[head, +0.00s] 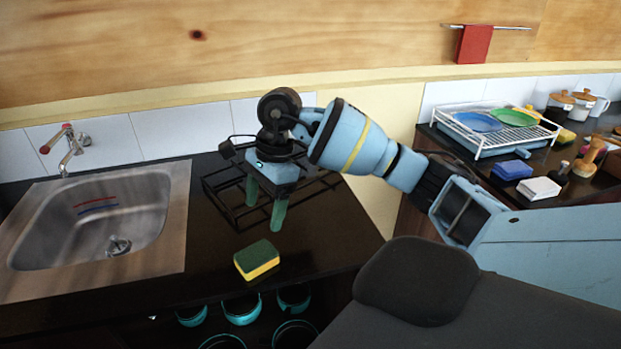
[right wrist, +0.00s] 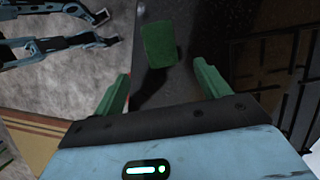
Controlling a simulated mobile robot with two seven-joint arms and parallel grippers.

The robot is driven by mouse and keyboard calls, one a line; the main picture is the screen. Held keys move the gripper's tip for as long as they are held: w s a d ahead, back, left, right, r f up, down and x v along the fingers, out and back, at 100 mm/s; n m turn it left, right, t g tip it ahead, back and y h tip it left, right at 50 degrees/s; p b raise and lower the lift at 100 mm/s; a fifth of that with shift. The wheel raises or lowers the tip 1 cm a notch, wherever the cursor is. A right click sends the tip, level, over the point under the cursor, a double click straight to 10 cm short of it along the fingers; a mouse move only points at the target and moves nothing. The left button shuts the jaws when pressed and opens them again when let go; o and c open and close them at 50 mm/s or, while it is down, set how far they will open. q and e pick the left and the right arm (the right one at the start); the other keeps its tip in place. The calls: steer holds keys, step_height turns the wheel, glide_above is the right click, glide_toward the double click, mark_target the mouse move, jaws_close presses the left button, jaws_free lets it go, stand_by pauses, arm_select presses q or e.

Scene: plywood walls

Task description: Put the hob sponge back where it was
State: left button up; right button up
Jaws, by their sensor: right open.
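The black hob grate (head: 213,187) is on the counter behind the sponge. My right gripper (head: 266,208) is open and empty, its two green fingers pointing down over the hob, behind and above the sponge. The fingers also show apart in the right wrist view (right wrist: 163,78). My left gripper does not show clearly in either view.
A steel sink (head: 110,240) with a tap is at left. Teal pans (head: 242,308) sit below the counter. On the right counter are a dish rack (head: 497,135), a blue sponge (head: 511,170), a white block (head: 540,188) and jars. Counter around the sponge is clear.

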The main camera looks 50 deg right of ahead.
steer(key=s+a+f+m+t+y, duration=0.1)
steer(key=s+a+f+m+y, duration=0.15)
steer(key=a+m+y, duration=0.4)
steer(key=s+a+f+m+t+y, duration=0.2)
steer(key=s+a+m+y, duration=0.15)
steer(key=a, duration=0.55)
steer(key=s+a+f+m+t+y, duration=0.1)
steer(key=s+a+f+m+y, duration=0.1)
steer(key=a+m+y, duration=0.35)
steer(key=s+d+f+m+t+h, duration=0.2)
steer(key=f+m+t+h, duration=0.4)
steer(key=m, duration=0.6)
steer(key=s+d+f+m+t+h, duration=0.1)
steer(key=d+f+m+t+h, duration=0.1)
steer(key=f+m+t+h, duration=0.55)
steer(key=s+d+f+m+g+h, duration=0.3)
steer(key=s+f+m+g, duration=0.7)
steer(key=s+f+m, duration=0.5)
steer(key=s+d+f, duration=0.1)
steer(key=s+f, duration=0.1)
steer(key=s, duration=0.3)
